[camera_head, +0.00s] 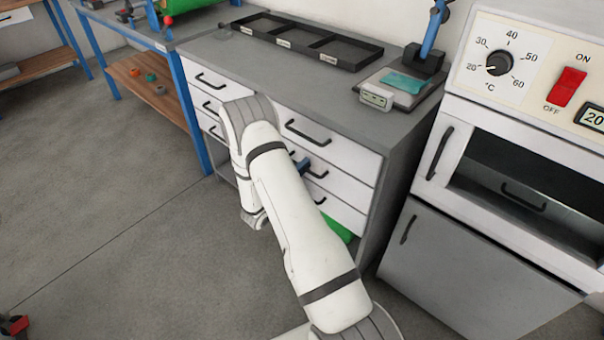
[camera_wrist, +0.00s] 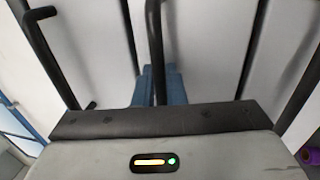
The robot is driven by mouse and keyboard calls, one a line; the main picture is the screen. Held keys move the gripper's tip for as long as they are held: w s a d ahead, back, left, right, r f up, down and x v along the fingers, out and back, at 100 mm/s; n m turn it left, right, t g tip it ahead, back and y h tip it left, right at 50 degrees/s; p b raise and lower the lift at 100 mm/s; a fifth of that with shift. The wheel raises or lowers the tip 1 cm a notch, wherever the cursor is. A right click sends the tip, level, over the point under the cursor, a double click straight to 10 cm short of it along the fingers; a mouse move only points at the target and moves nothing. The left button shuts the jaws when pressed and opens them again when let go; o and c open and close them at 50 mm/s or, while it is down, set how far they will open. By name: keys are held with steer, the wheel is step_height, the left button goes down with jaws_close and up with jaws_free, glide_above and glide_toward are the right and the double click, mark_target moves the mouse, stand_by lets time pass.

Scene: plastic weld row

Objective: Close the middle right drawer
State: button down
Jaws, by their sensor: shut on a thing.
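The middle right drawer (camera_head: 347,188) is a white front in the right column of the grey bench, below the top right drawer. It looks about flush with its neighbours, though my arm hides much of it. Its dark bar handle (camera_head: 318,173) shows beside my arm, and in the wrist view the handle (camera_wrist: 154,40) runs up the middle. My gripper (camera_head: 303,165) has blue fingers and is at this handle. In the wrist view the gripper (camera_wrist: 158,86) is shut on the handle, with a finger on either side of it.
The top right drawer (camera_head: 345,146) is shut above. A green thing (camera_head: 338,229) lies below the drawers. A black divided tray (camera_head: 305,42) and a scale (camera_head: 390,90) stand on the bench top. An oven (camera_head: 520,150) stands close on the right.

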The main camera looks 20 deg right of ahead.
steer(key=shift+w+d, duration=0.1)
steer(key=shift+d, duration=0.15)
steer(key=c, duration=1.8)
jaws_free()
steer(key=shift+c, duration=0.2)
steer(key=shift+a, duration=0.1)
steer(key=v, duration=0.8)
steer(key=shift+p, duration=0.3)
